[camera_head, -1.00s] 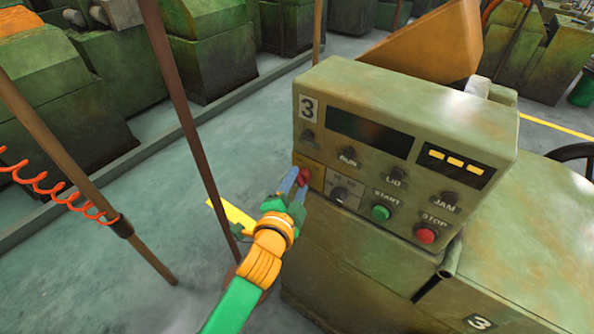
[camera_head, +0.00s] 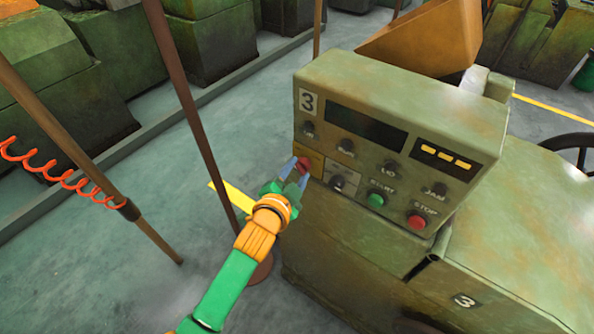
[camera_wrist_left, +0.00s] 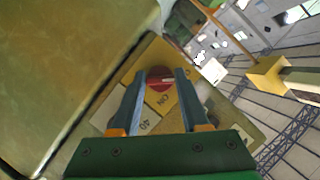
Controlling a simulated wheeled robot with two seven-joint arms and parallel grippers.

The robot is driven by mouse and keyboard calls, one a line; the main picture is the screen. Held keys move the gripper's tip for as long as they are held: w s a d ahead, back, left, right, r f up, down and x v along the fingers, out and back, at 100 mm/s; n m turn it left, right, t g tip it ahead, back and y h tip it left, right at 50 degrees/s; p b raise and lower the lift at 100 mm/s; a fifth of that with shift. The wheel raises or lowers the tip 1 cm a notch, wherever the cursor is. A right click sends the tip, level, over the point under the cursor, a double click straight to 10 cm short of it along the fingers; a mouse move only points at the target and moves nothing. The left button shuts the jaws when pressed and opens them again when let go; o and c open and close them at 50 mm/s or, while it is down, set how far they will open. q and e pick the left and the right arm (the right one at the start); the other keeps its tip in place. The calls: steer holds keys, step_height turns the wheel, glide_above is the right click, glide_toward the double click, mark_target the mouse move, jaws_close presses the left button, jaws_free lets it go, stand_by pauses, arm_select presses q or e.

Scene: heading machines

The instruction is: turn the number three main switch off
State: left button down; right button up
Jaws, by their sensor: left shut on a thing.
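The machine's control box (camera_head: 395,110) carries a number 3 plate at its upper left. Its main switch is a red knob (camera_head: 304,165) on a yellow plate at the panel's lower left corner. My left gripper (camera_head: 299,169) is at this knob, with a blue-grey finger on each side. The left wrist view shows the red knob (camera_wrist_left: 160,79) between the fingertips, gripped. A pale mark lies across the knob's face, and lettering reading ON shows on the plate below it. The fingers hide part of the plate. My right gripper is not in view.
A green START button (camera_head: 376,200) and a red STOP button (camera_head: 417,222) sit to the right on the same panel. A brown post (camera_head: 190,110) stands left of my arm, and another post (camera_head: 80,150) carries a coiled orange cable. Grey floor lies between.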

arm_select(q)
steer(key=shift+c, duration=2)
jaws_free()
steer(key=shift+s+a, duration=0.1)
steer(key=v, duration=0.7)
steer(key=shift+b, duration=0.35)
steer(key=shift+f, duration=0.15)
